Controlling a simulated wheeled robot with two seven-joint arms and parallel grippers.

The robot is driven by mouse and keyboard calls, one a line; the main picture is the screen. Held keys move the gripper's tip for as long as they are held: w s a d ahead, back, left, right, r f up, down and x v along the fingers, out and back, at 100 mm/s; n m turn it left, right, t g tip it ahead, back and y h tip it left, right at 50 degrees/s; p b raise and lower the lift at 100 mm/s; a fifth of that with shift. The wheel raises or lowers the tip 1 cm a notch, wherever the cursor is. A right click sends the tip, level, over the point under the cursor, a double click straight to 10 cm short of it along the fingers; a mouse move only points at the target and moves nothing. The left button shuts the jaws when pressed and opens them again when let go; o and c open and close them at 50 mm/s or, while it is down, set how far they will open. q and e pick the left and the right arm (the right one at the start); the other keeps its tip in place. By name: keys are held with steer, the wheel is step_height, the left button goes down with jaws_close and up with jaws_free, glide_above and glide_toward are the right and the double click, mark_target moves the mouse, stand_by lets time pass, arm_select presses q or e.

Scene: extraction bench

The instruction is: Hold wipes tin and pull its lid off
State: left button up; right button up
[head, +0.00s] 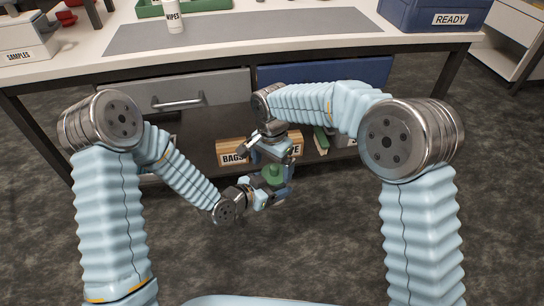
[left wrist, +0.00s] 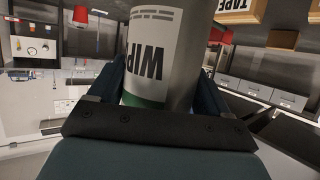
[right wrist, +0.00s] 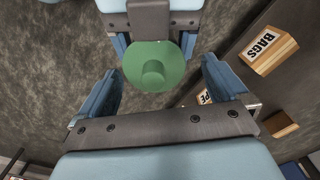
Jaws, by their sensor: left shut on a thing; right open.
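The wipes tin (left wrist: 165,45), grey with a white "WIPES" label, stands between the fingers of my left gripper (left wrist: 150,98), which is shut on it. In the head view it is mostly hidden among the grippers, in front of the bench. Its green lid (right wrist: 150,68) with a round knob (right wrist: 153,73) faces the right wrist camera. The lid also shows in the head view (head: 272,175). My right gripper (head: 272,155) is above the lid, open, its fingers on either side and apart from the lid in the right wrist view.
A blue READY bin (head: 432,14) is at the right. Below, a shelf holds a BAGS box (head: 232,149) and a TAPE box (right wrist: 204,97), close behind the grippers. Open floor lies in front.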

mark_target(273, 166)
steer(key=shift+c, duration=0.3)
jaws_close()
stand_by(0.4)
steer(key=shift+r, duration=0.2)
steer(key=shift+r, duration=0.9)
steer(key=shift+d+r, duration=0.1)
steer(key=shift+r, duration=1.85)
